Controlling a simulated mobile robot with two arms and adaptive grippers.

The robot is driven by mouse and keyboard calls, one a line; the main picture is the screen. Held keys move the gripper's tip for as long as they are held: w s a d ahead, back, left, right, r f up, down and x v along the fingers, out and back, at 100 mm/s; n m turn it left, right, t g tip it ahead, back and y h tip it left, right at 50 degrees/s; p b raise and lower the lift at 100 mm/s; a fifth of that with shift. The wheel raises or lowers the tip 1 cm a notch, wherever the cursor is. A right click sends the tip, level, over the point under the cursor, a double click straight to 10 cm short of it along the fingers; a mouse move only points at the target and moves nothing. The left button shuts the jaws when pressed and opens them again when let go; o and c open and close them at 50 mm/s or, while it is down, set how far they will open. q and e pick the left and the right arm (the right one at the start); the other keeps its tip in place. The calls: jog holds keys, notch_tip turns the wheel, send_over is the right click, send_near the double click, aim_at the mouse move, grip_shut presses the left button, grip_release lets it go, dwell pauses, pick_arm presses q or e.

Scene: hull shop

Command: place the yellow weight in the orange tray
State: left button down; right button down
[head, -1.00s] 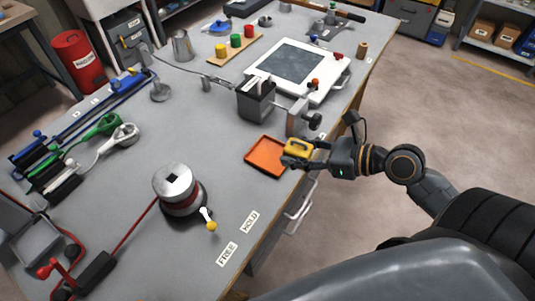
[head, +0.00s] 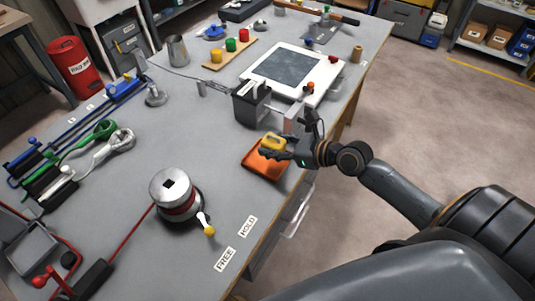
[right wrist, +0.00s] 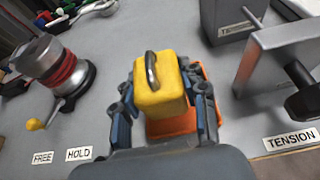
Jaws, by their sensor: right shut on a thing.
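The yellow weight (head: 272,142) is a small block with a metal handle on top. My right gripper (head: 274,151) is shut on it and holds it over the orange tray (head: 258,170). In the right wrist view the weight (right wrist: 160,88) sits between the two fingers of the gripper (right wrist: 163,105), upright. The tray (right wrist: 172,127) shows below and behind it, partly hidden by weight and fingers. I cannot tell whether the weight touches the tray floor. My left gripper is not in view.
A winch-like drum (head: 172,190) with a yellow-knobbed crank stands left of the tray. A dark box (head: 251,104) and a clamp bracket (head: 294,118) stand just behind the tray. FREE (head: 226,259) and HOLD (head: 247,226) labels lie near the front edge. Bare bench lies left of the tray.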

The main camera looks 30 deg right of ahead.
aim_at(267, 160)
jog(key=shift+w+a+f, duration=0.15)
jog(key=shift+w+f, duration=0.85)
jog(key=shift+w, duration=0.05)
jog(key=shift+w+f+b, duration=0.2)
jog(key=shift+f+b, duration=0.2)
jog(key=shift+f, duration=0.6)
jog(key=shift+w+f+b, duration=0.15)
jog(key=shift+f+b, duration=0.2)
jog(key=shift+f, duration=0.6)
jog(key=shift+r, duration=0.1)
jog(key=shift+s+a, duration=0.1)
jog(key=c, duration=0.7)
grip_release()
jog(key=shift+f, duration=0.25)
jog(key=shift+c, duration=0.2)
jog(key=shift+r, duration=0.1)
